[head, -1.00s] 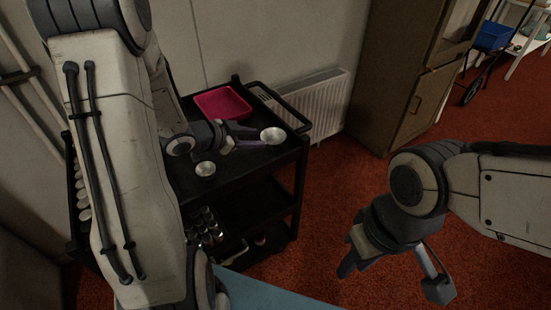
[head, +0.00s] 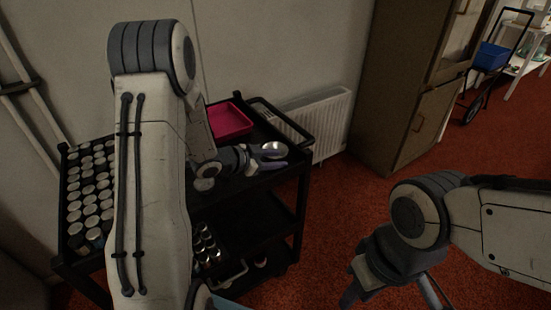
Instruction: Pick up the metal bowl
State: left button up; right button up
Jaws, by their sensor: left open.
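A shiny metal bowl (head: 273,148) sits near the right edge of the top shelf of a black cart. My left gripper (head: 273,160) is open, its fingers pointing right, close beside the bowl. The fingers overlap the bowl's near side in the picture; I cannot tell whether they touch it. A smaller pale round dish (head: 204,184) sits on the shelf to the left, partly hidden by my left wrist. My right gripper (head: 392,297) hangs over the red floor, fingers apart and empty, away from the cart.
A pink tray (head: 229,121) lies at the back of the black cart's (head: 300,172) top shelf. Several round-lidded containers (head: 88,190) stand at the left, and several more stand on a lower shelf. A white radiator (head: 325,120) and a brown cabinet (head: 400,110) stand behind.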

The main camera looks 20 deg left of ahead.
pick_arm(q)
jog(key=shift+w+d+f, duration=0.1)
jog(key=shift+w+f, duration=0.05)
jog(key=shift+w, duration=0.05)
grip_shut()
